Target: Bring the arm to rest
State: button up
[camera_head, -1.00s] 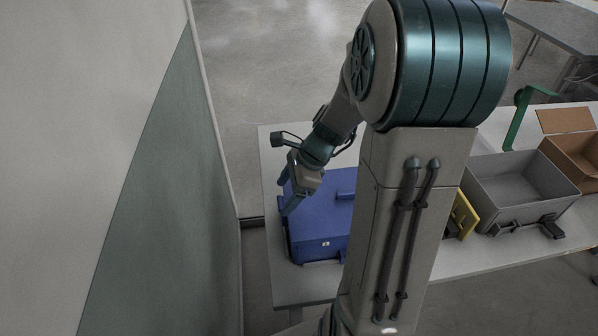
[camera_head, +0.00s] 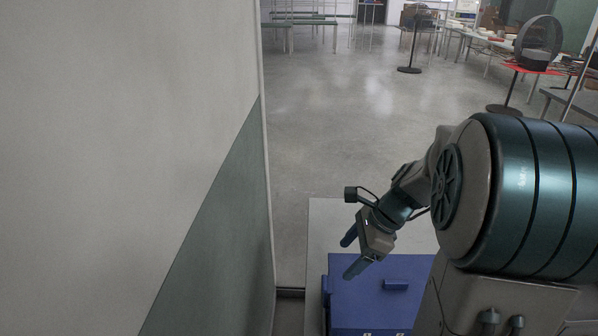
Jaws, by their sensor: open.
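My gripper (camera_head: 350,256) is in the head view, low and right of the middle, at the end of my bent arm. Its two fingers point down and left and stand apart, with nothing seen between them. It is above the far left corner of a blue box (camera_head: 372,300) with a closed top and a small raised handle. Whether a fingertip touches the box cannot be told. My large upper arm hides the right side of the table.
The blue box stands on a pale table (camera_head: 325,222), cut off by the lower edge. A grey and green wall (camera_head: 215,240) rises close on the left. Open concrete floor (camera_head: 340,130) lies beyond. A thin black stand (camera_head: 410,50) and several tables are far off.

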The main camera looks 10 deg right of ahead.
jog(key=s+a+r+n+h, duration=0.2)
jog(key=s+n, duration=0.4)
jog(key=n, duration=0.4)
jog(key=s+a+r+n+t+h, duration=0.1)
jog(key=s+a+r+n+h, duration=0.1)
jog(key=s+n, duration=0.4)
jog(key=a+n+h, duration=0.1)
jog(key=a+n, duration=0.1)
jog(key=n, duration=0.2)
jog(key=shift+n+t, duration=0.3)
jog(key=shift+n, duration=0.1)
